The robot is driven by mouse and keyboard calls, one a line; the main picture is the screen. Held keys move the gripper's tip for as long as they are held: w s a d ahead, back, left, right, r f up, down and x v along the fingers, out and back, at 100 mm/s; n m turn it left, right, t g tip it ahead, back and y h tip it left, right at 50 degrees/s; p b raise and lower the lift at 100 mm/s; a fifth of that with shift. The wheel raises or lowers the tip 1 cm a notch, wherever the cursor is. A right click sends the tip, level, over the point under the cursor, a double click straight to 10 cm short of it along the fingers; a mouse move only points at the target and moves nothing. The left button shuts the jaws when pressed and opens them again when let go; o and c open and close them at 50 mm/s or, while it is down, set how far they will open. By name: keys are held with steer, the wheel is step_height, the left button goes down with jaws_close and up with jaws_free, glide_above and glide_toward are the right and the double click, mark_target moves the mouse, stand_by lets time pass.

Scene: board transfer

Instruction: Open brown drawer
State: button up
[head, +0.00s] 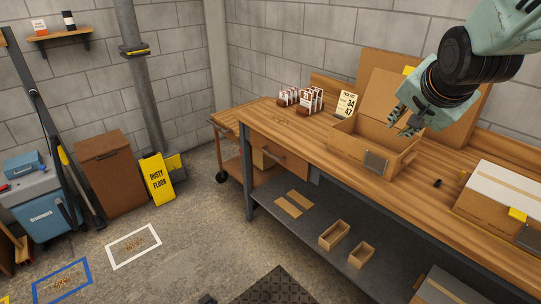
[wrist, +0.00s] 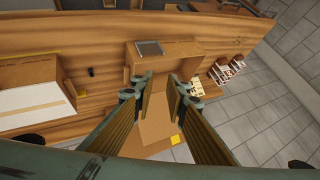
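The brown drawer (head: 284,160) sits under the left end of the wooden workbench top, with a dark handle on its front. It looks shut or nearly so; I cannot tell exactly. My gripper (head: 404,118) is above the bench at the right, over an open cardboard box, well apart from the drawer. In the wrist view my gripper (wrist: 161,80) has its two fingers apart with nothing held between them. I cannot make out the drawer in the wrist view.
The open cardboard box (head: 347,143) stands on the workbench (head: 300,129). A white-topped box (head: 500,190) is at the right. Small packs (head: 302,100) and a number card (head: 346,104) stand at the back. A wooden cart (head: 229,150) stands left of the bench. The floor before the drawer looks clear.

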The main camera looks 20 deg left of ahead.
steer(key=w+a+f+m+t+y+p, duration=0.1)
steer(key=w+a+f+m+y, duration=0.1)
steer(key=w+a+f, duration=0.8)
steer(key=w+a+f+m+t+y, duration=0.15)
steer(key=w+a+f, duration=0.35)
steer(key=w+a, duration=0.6)
steer(key=a+f+m+y, duration=0.2)
steer(key=a+f+y, duration=0.1)
steer(key=a+f, duration=0.75)
steer(key=m+y+p, duration=0.1)
steer(key=m+y, duration=0.2)
steer(key=m, duration=0.1)
glide_toward(272, 156)
steer(key=shift+v, duration=0.9)
steer(key=shift+a+r, duration=0.1)
steer(key=shift+r, duration=0.05)
steer(key=shift+b+x, duration=1.2)
steer(key=shift+x, duration=5.65)
steer(key=shift+c, duration=0.7)
jaws_close()
